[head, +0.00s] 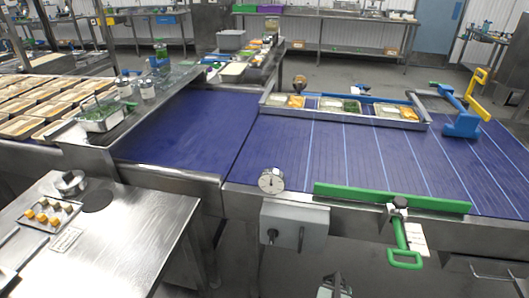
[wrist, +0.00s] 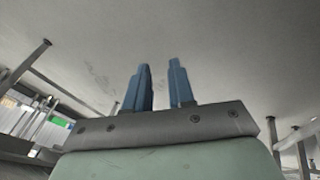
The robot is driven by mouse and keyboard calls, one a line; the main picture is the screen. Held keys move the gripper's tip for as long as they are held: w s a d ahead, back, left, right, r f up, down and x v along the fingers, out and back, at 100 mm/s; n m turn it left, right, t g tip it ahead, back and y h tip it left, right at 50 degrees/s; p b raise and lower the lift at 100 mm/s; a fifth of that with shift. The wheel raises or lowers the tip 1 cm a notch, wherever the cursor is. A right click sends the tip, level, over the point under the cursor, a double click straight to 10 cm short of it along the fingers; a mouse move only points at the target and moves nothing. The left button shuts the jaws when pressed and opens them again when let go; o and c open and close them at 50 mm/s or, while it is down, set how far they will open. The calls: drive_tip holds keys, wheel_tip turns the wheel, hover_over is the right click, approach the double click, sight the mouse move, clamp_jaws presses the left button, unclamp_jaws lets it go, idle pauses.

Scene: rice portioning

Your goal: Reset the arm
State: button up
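My gripper (wrist: 160,72) shows in the wrist view as two blue fingers on a grey metal bar. The fingers stand apart with a clear gap between them, and nothing is held in the gap. A plain grey surface fills the view beyond the fingertips, and neither finger appears to touch anything. In the head view, a small grey metal part shows at the bottom edge; I cannot tell whether it belongs to my arm.
A blue conveyor (head: 290,150) carries a tray row (head: 345,115) with filled containers. A green bar (head: 390,198) lies along its front edge. A steel table (head: 110,250) stands front left. In the wrist view, metal posts (wrist: 25,65) stand at both sides.

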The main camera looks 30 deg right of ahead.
drive_tip(key=w+a+n+y, duration=0.1)
drive_tip(key=w+a, duration=0.1)
drive_tip(key=a, duration=0.4)
drive_tip(key=w+a+n+y, duration=0.1)
drive_tip(key=w+a+n, duration=0.15)
drive_tip(key=a, duration=0.35)
drive_tip(key=s+a+r+n+g+y, duration=0.1)
drive_tip(key=s+a+n+g, duration=0.2)
drive_tip(key=a, duration=1.2)
drive_tip(key=s+a+r+n+g+y, duration=0.1)
drive_tip(key=s+a+r+n+g, duration=0.1)
drive_tip(key=a, duration=1.3)
drive_tip(key=shift+s+r+n+g+y, duration=0.25)
drive_tip(key=shift+s+n+g+y, duration=0.15)
drive_tip(key=shift+s+n, duration=0.45)
drive_tip(key=shift+w, duration=0.15)
